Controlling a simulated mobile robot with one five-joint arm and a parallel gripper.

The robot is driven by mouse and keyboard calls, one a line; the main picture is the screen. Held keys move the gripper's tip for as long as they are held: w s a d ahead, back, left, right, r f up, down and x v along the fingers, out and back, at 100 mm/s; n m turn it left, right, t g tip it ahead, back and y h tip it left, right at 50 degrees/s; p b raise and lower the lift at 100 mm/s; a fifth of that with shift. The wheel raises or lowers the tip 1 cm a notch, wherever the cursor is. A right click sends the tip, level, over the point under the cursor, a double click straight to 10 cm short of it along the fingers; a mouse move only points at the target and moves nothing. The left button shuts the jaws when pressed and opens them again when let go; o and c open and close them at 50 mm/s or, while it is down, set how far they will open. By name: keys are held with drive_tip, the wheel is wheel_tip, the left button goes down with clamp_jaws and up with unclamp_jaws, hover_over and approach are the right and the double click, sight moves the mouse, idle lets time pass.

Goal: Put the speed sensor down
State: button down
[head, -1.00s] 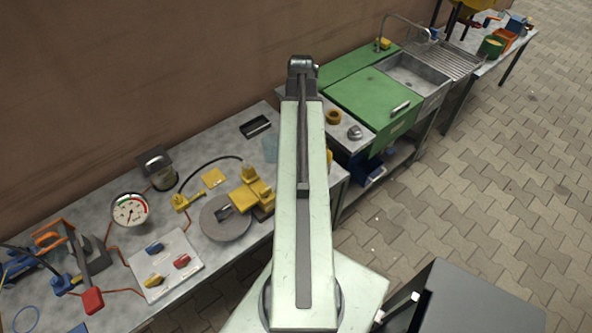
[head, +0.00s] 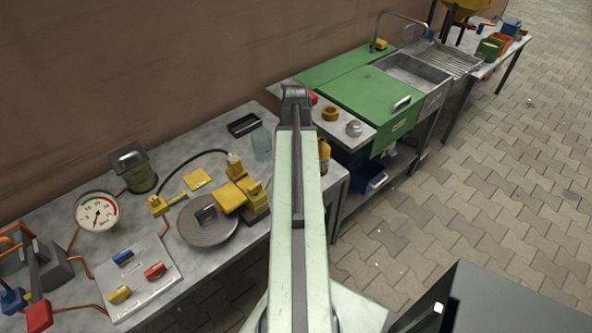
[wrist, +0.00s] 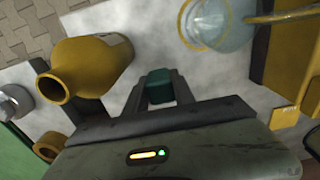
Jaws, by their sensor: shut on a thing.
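My gripper (wrist: 160,94) is shut on a small dark green block (wrist: 159,84), taken to be the speed sensor, in the wrist view. Only the block's end shows between the fingers. Below it lies the pale grey bench top (wrist: 215,75); I cannot tell whether the block touches it. A yellow bottle (wrist: 92,66) is left of the fingers and a clear glass jar (wrist: 222,25) is to the upper right. In the head view my arm hides the gripper and the sensor.
In the head view, the bench holds a round grey plate (head: 207,232), yellow blocks (head: 232,197), a pressure gauge (head: 97,211) and a switch panel (head: 150,285). The glass jar (head: 261,143) and bottle (head: 324,155) flank my arm. A green-lidded unit (head: 360,100) stands beyond.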

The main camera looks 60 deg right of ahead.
drive_tip(key=shift+f+b, duration=1.95)
drive_tip(key=shift+b, duration=0.05)
drive_tip(key=c, duration=1.1)
unclamp_jaws()
drive_tip(key=shift+r, duration=0.1)
drive_tip(key=shift+o, duration=0.2)
